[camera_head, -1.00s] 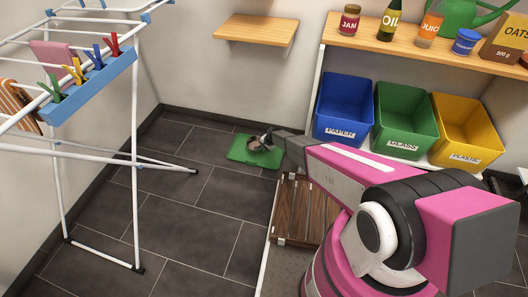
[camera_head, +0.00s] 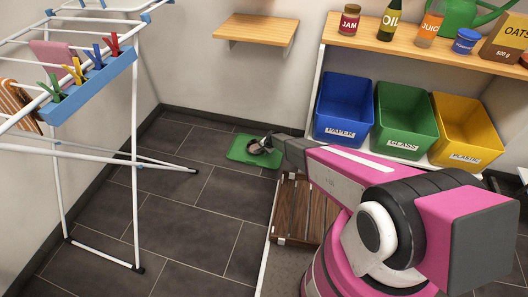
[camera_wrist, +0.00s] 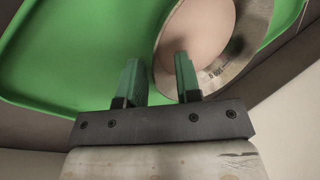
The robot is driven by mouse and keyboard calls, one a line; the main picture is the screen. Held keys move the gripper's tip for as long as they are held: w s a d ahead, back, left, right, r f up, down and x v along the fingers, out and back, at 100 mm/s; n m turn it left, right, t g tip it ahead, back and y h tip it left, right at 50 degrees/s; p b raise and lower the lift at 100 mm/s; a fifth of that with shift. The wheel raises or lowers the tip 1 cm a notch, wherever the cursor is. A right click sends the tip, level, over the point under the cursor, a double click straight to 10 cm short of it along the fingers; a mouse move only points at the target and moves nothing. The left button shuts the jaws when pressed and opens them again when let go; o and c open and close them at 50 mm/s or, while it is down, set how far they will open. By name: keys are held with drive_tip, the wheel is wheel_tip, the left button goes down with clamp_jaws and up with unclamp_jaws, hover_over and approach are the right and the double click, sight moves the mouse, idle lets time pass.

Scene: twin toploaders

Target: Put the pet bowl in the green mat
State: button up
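The green mat (camera_head: 243,155) lies on the floor near the back wall, and its raised rim shows in the wrist view (camera_wrist: 60,60). The pet bowl (camera_head: 254,148) is over the mat in the head view, small and partly hidden by my gripper (camera_head: 269,143). In the wrist view the bowl (camera_wrist: 205,30) has a pinkish inside and a metallic outer band, and lies toward one edge of the mat. My gripper (camera_wrist: 158,80) is open, with its fingers apart on either side of the bowl's near edge. I cannot tell whether the bowl rests flat on the mat.
A wooden slatted platform (camera_head: 292,210) stands under my arm. Blue (camera_head: 344,108), green (camera_head: 404,120) and yellow (camera_head: 466,132) bins stand on the right. A white drying rack (camera_head: 135,150) stands on the left. The tiled floor between is clear.

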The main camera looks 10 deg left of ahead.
drive_tip(key=v, duration=1.2)
drive_tip(key=shift+s, duration=0.1)
